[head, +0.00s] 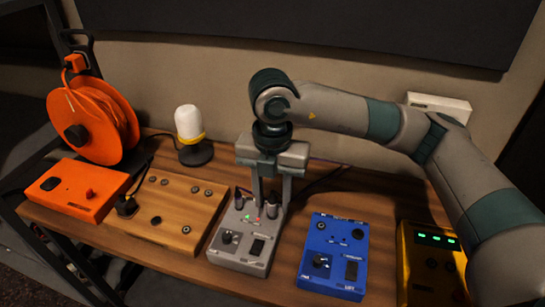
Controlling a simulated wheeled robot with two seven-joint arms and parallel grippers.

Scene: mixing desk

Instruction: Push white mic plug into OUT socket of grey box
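The grey box (242,240) stands on the desk at the middle, with a knob, a dark switch and small red and green lights. My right gripper (272,201) points straight down over the back of this box. Its two fingers stand apart, one on each side of a small dark-grey plug (271,208) at the box's back edge. Another plug or post (239,199) stands upright to the left of the fingers. I cannot make out which is the white mic plug, nor the OUT label. My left gripper is out of view.
A wooden box (175,208) and orange box (75,190) stand left, below an orange cable reel (95,120). A white-domed device (189,122) stands behind. A blue box (334,255) and yellow box (430,265) stand right. My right arm covers the back right.

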